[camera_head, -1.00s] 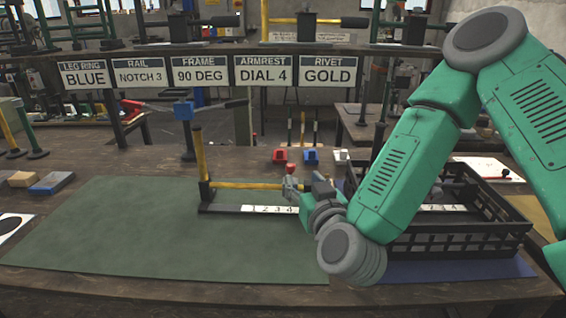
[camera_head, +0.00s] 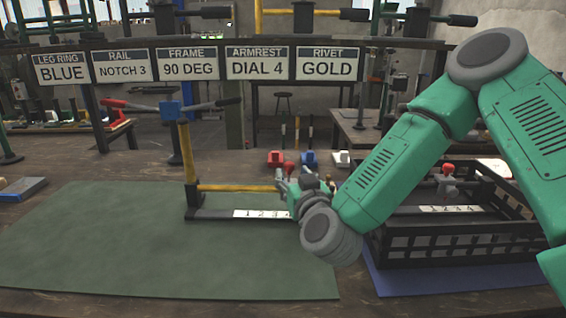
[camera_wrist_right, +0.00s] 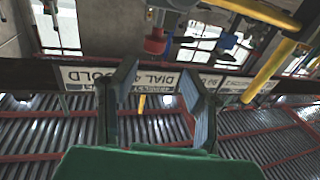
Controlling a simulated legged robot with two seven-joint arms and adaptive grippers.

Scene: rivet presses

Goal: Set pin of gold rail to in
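The gold rail (camera_head: 235,188) is a yellow bar above a dark base with a white numbered strip (camera_head: 262,213), on the green mat, beside a yellow upright. Its red-knobbed pin (camera_head: 290,169) stands near the right end, partly behind my right gripper (camera_head: 285,184). In the wrist view my right gripper (camera_wrist_right: 160,95) has its two fingers apart with nothing between them. A red knob (camera_wrist_right: 155,46) shows beyond the fingertips there, apart from them. Whether the pin is in or out cannot be told. My left gripper is not in view.
A black crate (camera_head: 455,242) on a blue mat holds another numbered rail (camera_head: 448,209) with a red knob. Red and blue blocks (camera_head: 308,158) stand behind the rail. The green mat (camera_head: 150,250) is clear at the front. Signs (camera_head: 195,66) hang at the back.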

